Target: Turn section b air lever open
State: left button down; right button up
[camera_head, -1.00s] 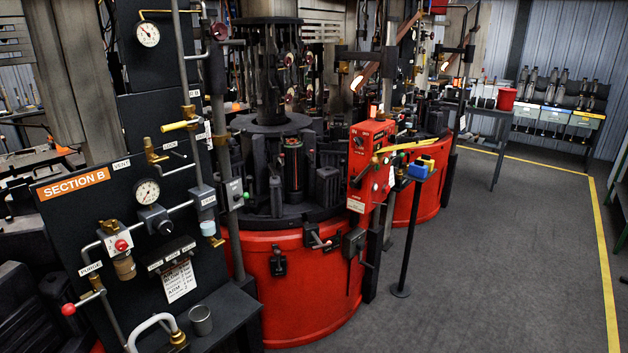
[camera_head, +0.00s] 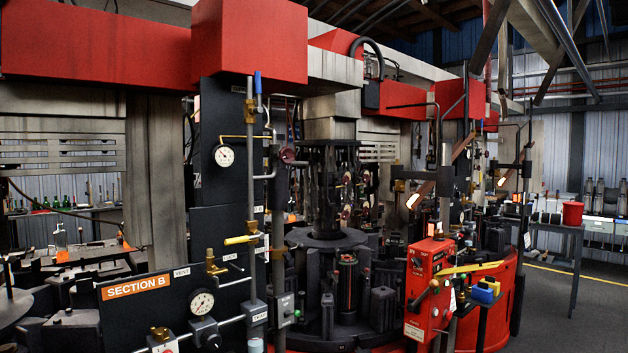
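The SECTION B panel is a dark upright board with an orange sign (camera_head: 136,286) at lower left. A yellow lever (camera_head: 242,240) lies roughly level across a vertical pipe (camera_head: 250,190) on this panel. A blue lever handle (camera_head: 258,82) stands upright near the top of the pipework, above a brass fitting (camera_head: 250,108). The labels beside these levers are too small to read, so I cannot tell which one is the air lever. Neither of my grippers is in view.
Two gauges, upper (camera_head: 224,156) and lower (camera_head: 202,302), sit on the panel. Right of it stand the dark mould machine (camera_head: 338,240) and a red control box (camera_head: 428,278). Red beams (camera_head: 250,40) hang overhead. Open floor (camera_head: 570,315) lies at lower right.

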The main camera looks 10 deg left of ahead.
aim_at(244, 239)
jog(key=i+u, duration=0.15)
jog(key=u, duration=0.2)
jog(key=i+u, duration=0.15)
jog(key=u, duration=0.2)
jog(key=i+j+z, duration=0.2)
jog(key=i+j, duration=0.05)
jog(key=i, duration=0.1)
